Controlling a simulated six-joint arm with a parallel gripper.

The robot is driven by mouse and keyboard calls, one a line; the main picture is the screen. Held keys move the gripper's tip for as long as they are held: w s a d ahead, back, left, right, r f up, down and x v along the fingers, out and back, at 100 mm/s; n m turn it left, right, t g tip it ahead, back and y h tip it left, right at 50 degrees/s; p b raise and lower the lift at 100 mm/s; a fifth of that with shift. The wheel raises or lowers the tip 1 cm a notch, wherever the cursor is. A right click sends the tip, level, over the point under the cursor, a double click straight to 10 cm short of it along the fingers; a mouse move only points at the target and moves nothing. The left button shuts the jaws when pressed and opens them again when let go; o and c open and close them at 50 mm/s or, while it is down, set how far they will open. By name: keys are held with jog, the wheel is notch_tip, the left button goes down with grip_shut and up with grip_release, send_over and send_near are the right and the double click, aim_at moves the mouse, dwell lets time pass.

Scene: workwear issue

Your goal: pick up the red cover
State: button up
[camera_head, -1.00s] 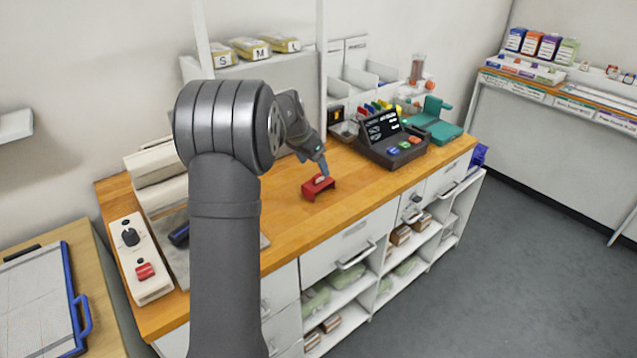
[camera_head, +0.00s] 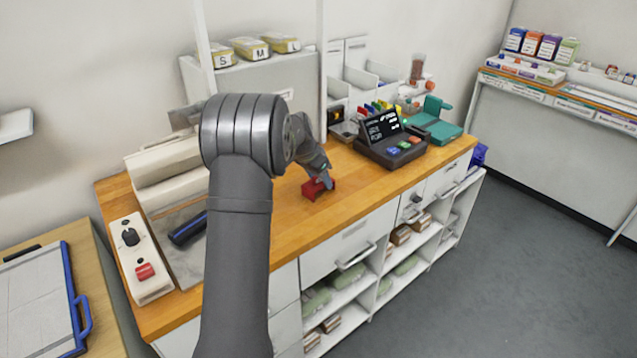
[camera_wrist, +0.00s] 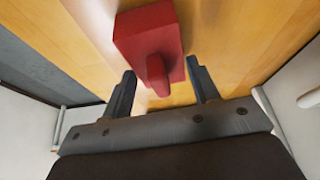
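The red cover (camera_head: 312,190) lies on the wooden worktop, near its front edge. In the wrist view the red cover (camera_wrist: 150,42) is a block with a raised rib that points toward my gripper. My gripper (camera_head: 325,181) is low over the worktop at the cover, partly hiding it in the head view. In the wrist view my gripper (camera_wrist: 160,88) is open, with its two dark fingers apart and the rib's near end between the tips. I cannot tell whether the fingers touch the cover.
A dark console (camera_head: 392,142) with coloured buttons stands to the right, with a teal device (camera_head: 437,122) behind it. A white switch panel (camera_head: 138,255) and a cream machine (camera_head: 165,170) are at the left. The worktop in front of the cover is clear.

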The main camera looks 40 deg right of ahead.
jog(key=c, duration=0.5)
